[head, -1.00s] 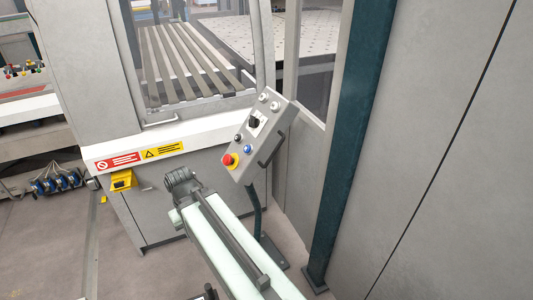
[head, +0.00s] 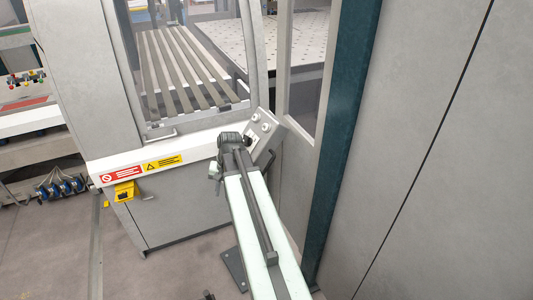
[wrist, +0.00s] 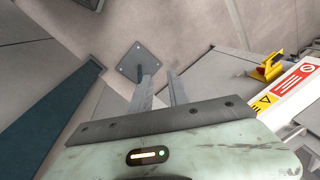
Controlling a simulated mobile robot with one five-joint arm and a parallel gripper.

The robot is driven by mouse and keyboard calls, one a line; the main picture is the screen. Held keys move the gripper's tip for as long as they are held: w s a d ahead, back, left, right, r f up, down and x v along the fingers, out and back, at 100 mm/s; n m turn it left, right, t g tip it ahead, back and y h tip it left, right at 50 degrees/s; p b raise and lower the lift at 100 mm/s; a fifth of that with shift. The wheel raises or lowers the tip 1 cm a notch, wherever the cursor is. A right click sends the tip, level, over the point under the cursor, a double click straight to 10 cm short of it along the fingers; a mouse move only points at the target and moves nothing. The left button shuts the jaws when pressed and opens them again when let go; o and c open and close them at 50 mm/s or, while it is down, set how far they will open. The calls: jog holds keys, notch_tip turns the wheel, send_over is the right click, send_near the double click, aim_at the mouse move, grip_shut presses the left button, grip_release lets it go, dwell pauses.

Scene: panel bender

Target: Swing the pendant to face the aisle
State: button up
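The pendant (head: 267,142) is a grey tilted control box in front of the machine. In the head view its upper end shows with white round buttons; my arm hides its lower part and most of its post. The post's dark square foot plate (head: 233,268) is on the floor left of my arm, and also shows in the wrist view (wrist: 132,58). My gripper (wrist: 159,74) has its two fingers apart with floor visible between them, near the foot plate in that picture. The pendant box is not clearly visible there, and I cannot tell whether the gripper touches it.
The grey machine with a white ledge (head: 203,146) and a yellow pedal-like box (head: 125,191) stands to the left. A dark teal post (head: 345,130) and tall grey panel (head: 430,150) close off the right. Floor is open at lower left.

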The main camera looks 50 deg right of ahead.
aim_at(266, 169)
jog(key=s+d+r+m+t+p, duration=0.1)
jog(key=s+d+r+m+p, duration=0.2)
jog(key=d, duration=0.6)
jog(key=s+d+r+m+t+p, duration=0.1)
jog(key=s+d+r+m+p, duration=0.2)
jog(key=d+r, duration=0.5)
jog(key=f+b, duration=0.3)
jog(key=w+d+f+b, duration=0.1)
jog(key=f+b, duration=0.5)
jog(key=f, duration=0.1)
jog(key=shift+w+d+f, duration=0.1)
jog(key=shift+w+d, duration=0.05)
jog(key=shift+w, duration=0.15)
grip_shut()
